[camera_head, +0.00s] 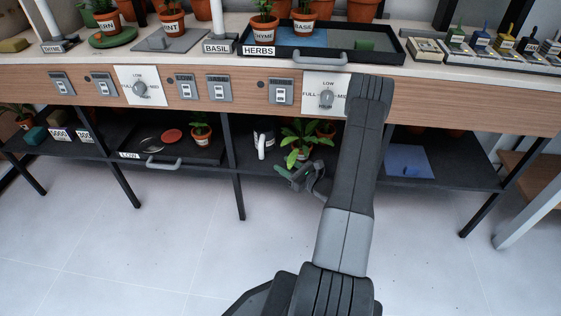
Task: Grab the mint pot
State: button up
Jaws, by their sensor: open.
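The mint pot (172,27) is a terracotta pot with a green plant and a white label reading "INT", its first letter not visible. It stands upright on a grey mat (190,41) on the bench top, at the upper left. My gripper (290,180) is open, in front of the lower shelf and near a leafy potted plant (303,140). It is well below and to the right of the mint pot, apart from it. I cannot tell whether it touches the plant's leaves.
The fern pot (106,23) stands on a green saucer (113,40) left of the mint pot. A white post (217,20) and a "BASIL" sign (220,47) stand to its right. A black tray (385,45) holds the thyme (263,30) and basil (303,28) pots. The floor in front is clear.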

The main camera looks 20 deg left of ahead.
aim_at(173, 20)
jog(key=u, duration=1.55)
